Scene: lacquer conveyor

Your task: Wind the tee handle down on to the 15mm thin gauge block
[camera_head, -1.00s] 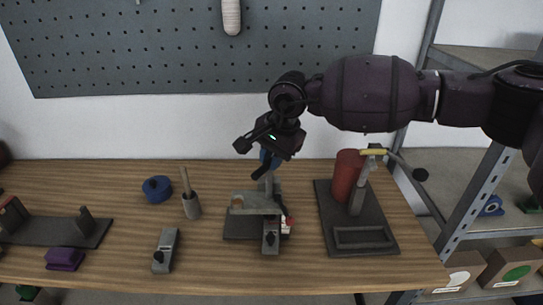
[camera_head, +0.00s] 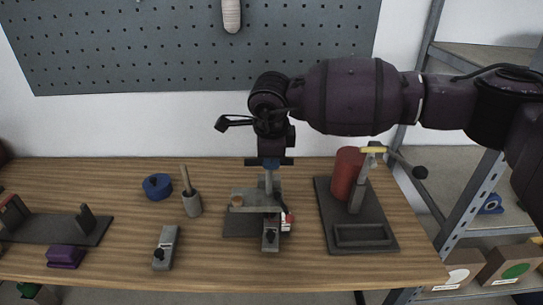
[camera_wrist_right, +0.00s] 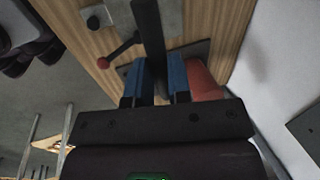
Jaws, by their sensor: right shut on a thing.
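My right gripper (camera_head: 269,162) points down over the grey clamp fixture (camera_head: 243,197), shut on the tee handle at the top of its upright screw (camera_head: 268,183). In the right wrist view the blue finger pads of my right gripper (camera_wrist_right: 155,82) close on the dark bar of the tee handle (camera_wrist_right: 148,35). A grey block with a black knob (camera_head: 270,240), seemingly the gauge block, lies in the fixture below the screw. I cannot tell whether the screw tip touches it. It also shows in the right wrist view (camera_wrist_right: 95,17). My left gripper is not in view.
A red cylinder (camera_head: 347,172) and a toggle clamp stand on a dark base (camera_head: 323,215) to the right. A second knobbed grey block (camera_head: 166,245), a pestle cup (camera_head: 192,204), a blue ring (camera_head: 157,187) and a purple block (camera_head: 65,256) lie left. A red-ended lever (camera_wrist_right: 104,63) sits beside the screw.

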